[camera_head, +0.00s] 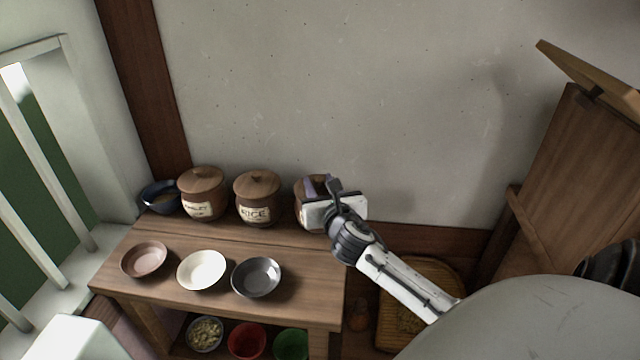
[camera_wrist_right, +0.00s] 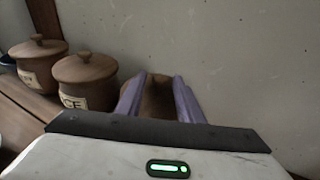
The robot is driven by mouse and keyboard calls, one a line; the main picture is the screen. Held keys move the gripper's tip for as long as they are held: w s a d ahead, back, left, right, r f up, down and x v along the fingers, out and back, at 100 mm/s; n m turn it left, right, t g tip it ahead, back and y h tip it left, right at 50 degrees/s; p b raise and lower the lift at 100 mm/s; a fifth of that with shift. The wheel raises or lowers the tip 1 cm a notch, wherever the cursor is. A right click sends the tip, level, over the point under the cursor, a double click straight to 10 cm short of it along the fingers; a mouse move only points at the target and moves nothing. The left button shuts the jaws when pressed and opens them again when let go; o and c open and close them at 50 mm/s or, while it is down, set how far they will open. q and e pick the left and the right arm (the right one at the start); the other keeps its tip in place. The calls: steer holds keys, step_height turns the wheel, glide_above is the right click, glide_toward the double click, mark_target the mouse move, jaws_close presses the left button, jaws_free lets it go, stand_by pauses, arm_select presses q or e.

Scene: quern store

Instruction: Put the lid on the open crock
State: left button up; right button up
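The third crock (camera_head: 301,188) stands at the right end of the row on the wooden table, largely hidden behind my right gripper. Whether it is open on top cannot be told. My right gripper (camera_head: 316,184) is over this crock; in the right wrist view its two purple fingers (camera_wrist_right: 160,92) stand apart. A round brown wooden surface (camera_wrist_right: 158,105) shows between and just beyond them, either a lid or the crock's top. No knob can be made out there, so a grip is unclear. No loose lid shows elsewhere. My left gripper is not in view.
Two lidded crocks, one labelled RICE (camera_head: 257,199) and one labelled barley (camera_head: 202,194), stand to the left beside a dark blue bowl (camera_head: 160,197). Brown (camera_head: 144,260), white (camera_head: 202,270) and dark grey (camera_head: 256,278) bowls sit in front. The wall is close behind.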

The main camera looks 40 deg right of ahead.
steer(key=shift+r, duration=0.1)
steer(key=shift+s+a+r, duration=0.1)
steer(key=shift+s, duration=0.1)
steer(key=p+v, duration=0.1)
steer(key=v, duration=1)
steer(key=shift+s+a+p, duration=0.15)
steer(key=shift+s+p, duration=0.15)
steer(key=shift+p, duration=0.1)
